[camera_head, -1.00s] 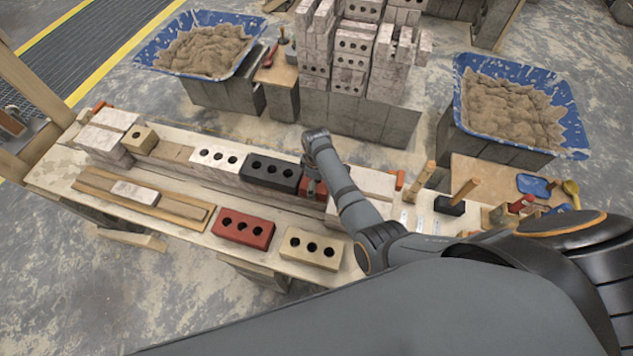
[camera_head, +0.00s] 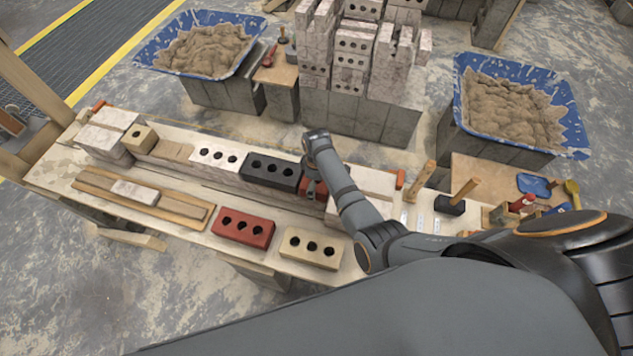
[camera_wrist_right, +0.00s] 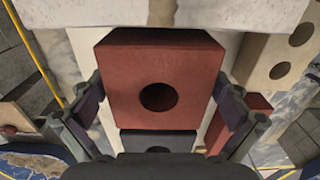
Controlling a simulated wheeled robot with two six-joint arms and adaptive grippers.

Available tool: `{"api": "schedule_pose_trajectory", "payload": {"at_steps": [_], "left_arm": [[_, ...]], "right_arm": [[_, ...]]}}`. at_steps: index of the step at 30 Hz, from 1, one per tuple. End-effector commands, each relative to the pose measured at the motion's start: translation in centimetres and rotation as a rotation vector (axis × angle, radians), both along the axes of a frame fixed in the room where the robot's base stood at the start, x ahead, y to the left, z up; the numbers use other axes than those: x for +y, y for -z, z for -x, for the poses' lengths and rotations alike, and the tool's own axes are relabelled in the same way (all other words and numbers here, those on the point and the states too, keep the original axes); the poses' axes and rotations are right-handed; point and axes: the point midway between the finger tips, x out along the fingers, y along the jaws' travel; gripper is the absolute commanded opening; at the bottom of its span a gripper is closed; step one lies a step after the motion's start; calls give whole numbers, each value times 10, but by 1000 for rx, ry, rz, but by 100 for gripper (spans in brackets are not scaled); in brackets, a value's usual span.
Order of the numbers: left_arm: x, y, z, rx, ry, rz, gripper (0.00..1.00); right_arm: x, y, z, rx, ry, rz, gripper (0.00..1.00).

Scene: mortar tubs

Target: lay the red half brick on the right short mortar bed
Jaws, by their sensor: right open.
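The red half brick (camera_wrist_right: 160,58) has one round hole and fills the middle of the right wrist view. It sits in the wall row between the black brick (camera_head: 270,172) and a pale block (camera_head: 365,181). In the head view my arm partly covers the half brick (camera_head: 318,196). My right gripper (camera_wrist_right: 160,95) is open, with one finger on each side of the half brick and gaps showing between. In the head view the right gripper (camera_head: 312,182) points down over it. The mortar bed under the half brick is hidden. My left gripper is out of view.
A red brick (camera_head: 243,229) and a tan brick (camera_head: 312,247) lie on the bench in front of the row. A white brick (camera_head: 218,158) is left of the black one. Wood-handled tools (camera_head: 452,204) stand at right. Blue mortar tubs (camera_head: 462,95) stand behind.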

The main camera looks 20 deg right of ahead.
Motion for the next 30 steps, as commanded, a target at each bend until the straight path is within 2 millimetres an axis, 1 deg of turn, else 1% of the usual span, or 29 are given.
{"api": "schedule_pose_trajectory", "payload": {"at_steps": [2,5,9,12,15,19,30], "left_arm": [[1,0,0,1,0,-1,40],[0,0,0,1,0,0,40],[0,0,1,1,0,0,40],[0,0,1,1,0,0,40],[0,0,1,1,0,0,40],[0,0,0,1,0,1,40],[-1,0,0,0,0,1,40]], "right_arm": [[0,-4,-1,-3,0,-1,100],[0,-20,-2,-6,0,0,100],[0,-48,-2,-6,0,-1,100],[1,-64,-1,-6,1,-1,100],[0,-73,-1,-4,0,-1,100],[0,-76,-1,-3,0,-1,100],[0,-76,-1,-3,0,-1,100]]}}
